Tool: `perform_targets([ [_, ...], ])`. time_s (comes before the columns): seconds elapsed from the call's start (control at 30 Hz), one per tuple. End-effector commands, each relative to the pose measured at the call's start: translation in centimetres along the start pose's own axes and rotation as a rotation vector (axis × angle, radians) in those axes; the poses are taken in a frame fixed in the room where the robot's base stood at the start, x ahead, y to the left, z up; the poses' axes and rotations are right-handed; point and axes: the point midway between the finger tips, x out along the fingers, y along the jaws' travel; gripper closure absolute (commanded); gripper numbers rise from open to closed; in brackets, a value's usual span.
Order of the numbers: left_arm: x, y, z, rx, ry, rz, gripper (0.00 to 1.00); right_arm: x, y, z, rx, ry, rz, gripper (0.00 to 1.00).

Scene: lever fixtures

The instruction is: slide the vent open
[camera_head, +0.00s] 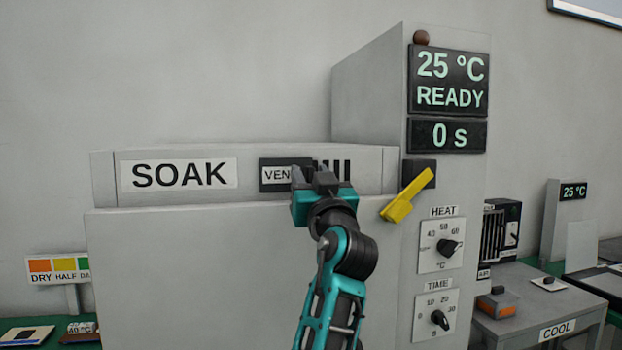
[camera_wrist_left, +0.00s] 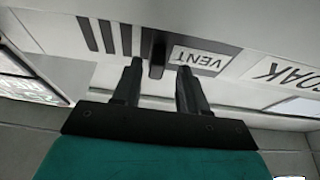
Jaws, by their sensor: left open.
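The vent (camera_head: 273,164) is a dark panel with a white VENT label and several black slots on the top front band of the SOAK cabinet. My left gripper (camera_head: 314,180) is in front of it, open, and covers the panel's middle and part of the label. In the left wrist view, where the lettering is upside down, the dark slider knob (camera_wrist_left: 157,52) stands between the label and the slots. The open fingers of my left gripper (camera_wrist_left: 158,72) are on either side of the knob's line; contact cannot be told. My right gripper is out of view.
A yellow lever (camera_head: 405,197) sticks out just right of the vent. Below it are the HEAT knob (camera_head: 449,247) and TIME knob (camera_head: 439,319). A display (camera_head: 448,80) reads 25 °C READY. A COOL table (camera_head: 557,312) stands at the right.

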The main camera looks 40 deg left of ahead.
Motion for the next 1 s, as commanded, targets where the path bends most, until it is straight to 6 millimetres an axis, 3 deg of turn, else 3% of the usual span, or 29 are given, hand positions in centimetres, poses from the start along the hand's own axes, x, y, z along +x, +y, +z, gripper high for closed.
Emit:
perform_targets([
  [0.17,-1.7,0.1,0.2,-0.002,-0.001,0.003,0.57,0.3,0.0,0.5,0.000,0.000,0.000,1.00],
  [0.6,-10.8,0.0,0.3,-0.002,-0.003,0.001,0.57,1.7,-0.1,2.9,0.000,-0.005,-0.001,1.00],
  [0.8,-12.7,0.0,0.1,0.000,-0.002,0.000,0.57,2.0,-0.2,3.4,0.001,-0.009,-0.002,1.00],
  [1.0,-12.9,0.0,0.0,0.001,-0.001,-0.001,0.57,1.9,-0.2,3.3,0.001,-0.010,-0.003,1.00],
])
